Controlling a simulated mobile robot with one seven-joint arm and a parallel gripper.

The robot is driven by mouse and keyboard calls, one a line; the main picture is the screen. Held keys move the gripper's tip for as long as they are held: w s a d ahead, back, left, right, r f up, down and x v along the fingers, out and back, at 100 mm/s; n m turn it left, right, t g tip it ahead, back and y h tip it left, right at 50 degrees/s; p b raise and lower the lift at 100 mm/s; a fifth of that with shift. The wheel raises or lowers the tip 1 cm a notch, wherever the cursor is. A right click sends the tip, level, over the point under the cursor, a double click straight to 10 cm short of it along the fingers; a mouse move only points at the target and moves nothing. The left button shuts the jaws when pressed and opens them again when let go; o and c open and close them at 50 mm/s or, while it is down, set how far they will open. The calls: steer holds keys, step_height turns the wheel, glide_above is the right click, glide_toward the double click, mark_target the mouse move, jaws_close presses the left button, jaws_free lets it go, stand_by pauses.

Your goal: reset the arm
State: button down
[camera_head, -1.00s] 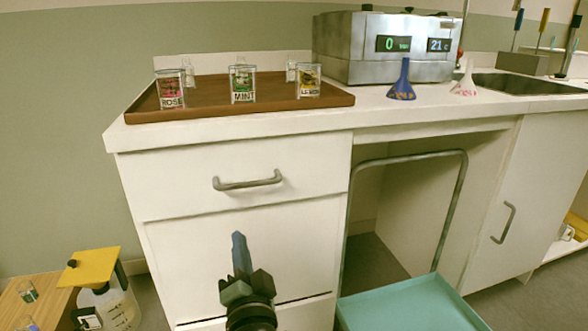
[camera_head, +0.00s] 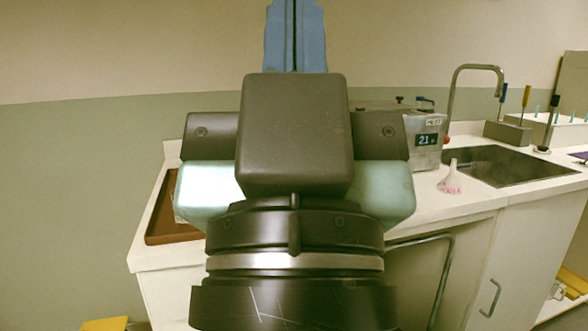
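My gripper (camera_head: 295,35) fills the middle of the view, raised in front of the camera and pointing up. Its two blue fingers lie side by side with only a thin dark line between them, so it looks shut. Nothing shows between the fingers, though their tips reach the top edge of the picture. The gripper body hides most of the brown tray (camera_head: 160,222) on the counter and the bottles on it.
A steel device (camera_head: 425,155) with a display stands on the counter, partly hidden. A pale funnel (camera_head: 450,182) stands beside the sink (camera_head: 495,167). A tap (camera_head: 475,68) arches above. A cart handle (camera_head: 440,280) rises below the counter. The wall area at left is clear.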

step_height(320, 180, up, 28)
steer(key=p, duration=2.5)
steer(key=shift+p, duration=0.4)
steer(key=shift+r, duration=0.1)
